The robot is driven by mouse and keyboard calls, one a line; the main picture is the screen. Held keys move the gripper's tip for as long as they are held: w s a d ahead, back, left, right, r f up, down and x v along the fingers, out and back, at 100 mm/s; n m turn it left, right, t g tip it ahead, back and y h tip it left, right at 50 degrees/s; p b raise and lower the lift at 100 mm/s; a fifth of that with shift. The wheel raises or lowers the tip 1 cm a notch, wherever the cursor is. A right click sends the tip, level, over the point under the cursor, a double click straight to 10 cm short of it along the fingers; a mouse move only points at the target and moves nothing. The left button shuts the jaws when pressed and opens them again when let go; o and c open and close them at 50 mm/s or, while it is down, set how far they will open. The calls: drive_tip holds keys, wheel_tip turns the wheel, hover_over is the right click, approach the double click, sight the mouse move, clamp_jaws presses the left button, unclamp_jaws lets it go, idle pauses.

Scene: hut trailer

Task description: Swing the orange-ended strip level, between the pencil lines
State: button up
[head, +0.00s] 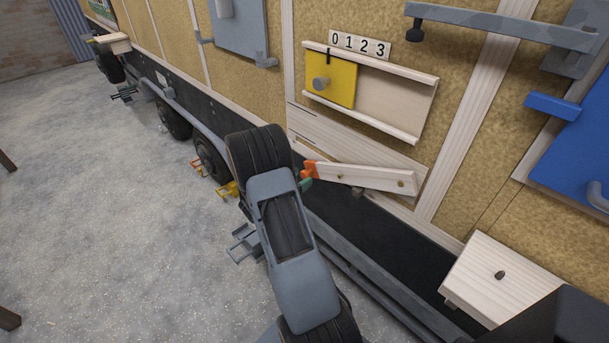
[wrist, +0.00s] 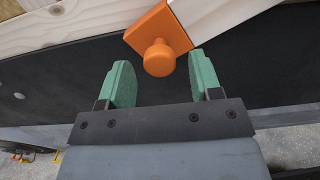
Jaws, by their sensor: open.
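The wooden strip (head: 362,178) is fixed on the hut wall, with a pivot near its right end. In the head view it slants down to the right. Its orange end (head: 311,170) is at the left, and in the wrist view that end (wrist: 158,28) carries a round orange knob (wrist: 158,58). My gripper (wrist: 158,82) has green fingers, open on either side of the knob and a little short of it. In the head view one green finger (head: 306,183) shows beside the orange end; my arm hides the rest. Pencil lines (head: 345,139) run on the pale board above the strip.
A yellow sliding panel (head: 331,80) sits in a wooden frame above the strip, under a 0-3 scale (head: 360,44). A wooden box (head: 505,273) sticks out at lower right. The dark trailer chassis (head: 365,235) lies below the strip. Open floor (head: 110,220) is at the left.

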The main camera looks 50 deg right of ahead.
drive_tip(key=shift+s+d, duration=0.1)
drive_tip(key=shift+d, duration=1.1)
drive_tip(key=shift+c, duration=0.4)
